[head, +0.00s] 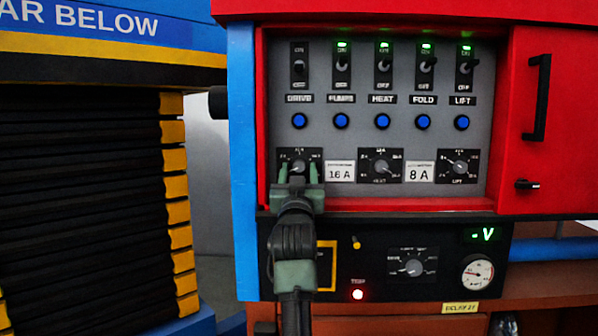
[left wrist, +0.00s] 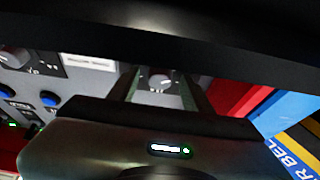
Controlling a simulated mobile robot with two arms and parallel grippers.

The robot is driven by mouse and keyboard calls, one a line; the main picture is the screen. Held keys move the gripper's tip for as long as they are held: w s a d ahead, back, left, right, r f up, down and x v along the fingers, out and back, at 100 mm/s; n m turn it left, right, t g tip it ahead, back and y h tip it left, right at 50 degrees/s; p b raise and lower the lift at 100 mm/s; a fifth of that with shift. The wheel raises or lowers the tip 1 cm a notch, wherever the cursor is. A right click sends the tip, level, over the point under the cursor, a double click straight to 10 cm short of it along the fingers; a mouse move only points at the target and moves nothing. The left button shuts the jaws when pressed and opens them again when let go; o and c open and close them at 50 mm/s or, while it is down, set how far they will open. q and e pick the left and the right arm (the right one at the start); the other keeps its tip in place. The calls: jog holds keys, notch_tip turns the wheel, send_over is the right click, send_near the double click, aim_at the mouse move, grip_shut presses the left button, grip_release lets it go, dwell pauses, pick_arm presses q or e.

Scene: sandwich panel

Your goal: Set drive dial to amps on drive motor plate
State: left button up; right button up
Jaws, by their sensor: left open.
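The drive dial (head: 299,166) is a round knob on a black square scale, at the lower left of the grey panel under the DRIVE column. My left gripper (head: 298,174) is in front of it, with one green finger on each side of the knob, open. Contact cannot be told. The left wrist view also shows the knob (left wrist: 160,80) between the fingers. The gripper hides the lower part of the scale, and its marks are too small to read. A white plate (head: 340,171) right of the dial reads 16 A; its smaller top line is illegible. My right gripper is not in view.
The HEAT dial (head: 380,167), an 8 A plate (head: 419,171) and the LIFT dial (head: 459,167) continue the row. Blue buttons and toggle switches sit above. A red door (head: 555,120) stands at right.

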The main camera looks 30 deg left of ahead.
pick_arm(q)
jog(key=c, duration=0.7)
grip_shut()
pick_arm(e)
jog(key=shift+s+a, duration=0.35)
